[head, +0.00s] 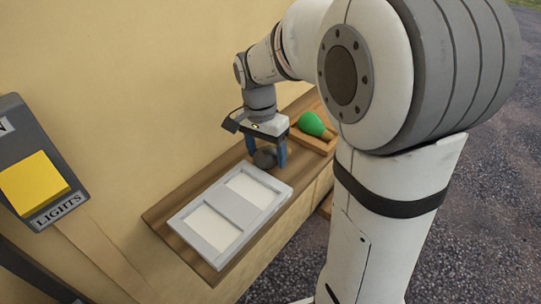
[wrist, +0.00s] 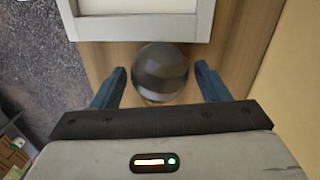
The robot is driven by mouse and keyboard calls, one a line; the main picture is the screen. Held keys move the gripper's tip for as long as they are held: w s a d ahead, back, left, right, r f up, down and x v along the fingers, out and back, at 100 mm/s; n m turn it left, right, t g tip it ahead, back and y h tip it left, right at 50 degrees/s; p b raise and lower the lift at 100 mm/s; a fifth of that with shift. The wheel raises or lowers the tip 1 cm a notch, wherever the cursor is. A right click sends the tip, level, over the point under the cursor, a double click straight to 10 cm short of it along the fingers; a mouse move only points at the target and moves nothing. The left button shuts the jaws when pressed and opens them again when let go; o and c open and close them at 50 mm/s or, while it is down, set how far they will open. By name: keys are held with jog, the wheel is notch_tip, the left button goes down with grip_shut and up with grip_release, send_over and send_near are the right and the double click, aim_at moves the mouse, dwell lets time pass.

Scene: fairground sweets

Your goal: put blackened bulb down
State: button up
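The blackened bulb (head: 265,158) is a dark grey, rounded thing at the wooden shelf, just behind the white two-panel frame in the head view. In the wrist view the bulb (wrist: 160,70) sits between my gripper's blue fingers, with a narrow gap on each side. My gripper (head: 267,152) points down over the shelf and is open around the bulb. The bulb appears to rest on the wood; its underside is hidden.
The white frame with two pale panels (head: 229,207) lies on the shelf (head: 160,212) close by the bulb. A green bulb (head: 311,123) sits in a wooden tray (head: 326,146) beyond my gripper. A yellow button (head: 33,182) marked LIGHTS is on the wall at left.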

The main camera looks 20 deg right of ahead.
jog(key=c, duration=0.6)
jog(key=shift+r, duration=0.15)
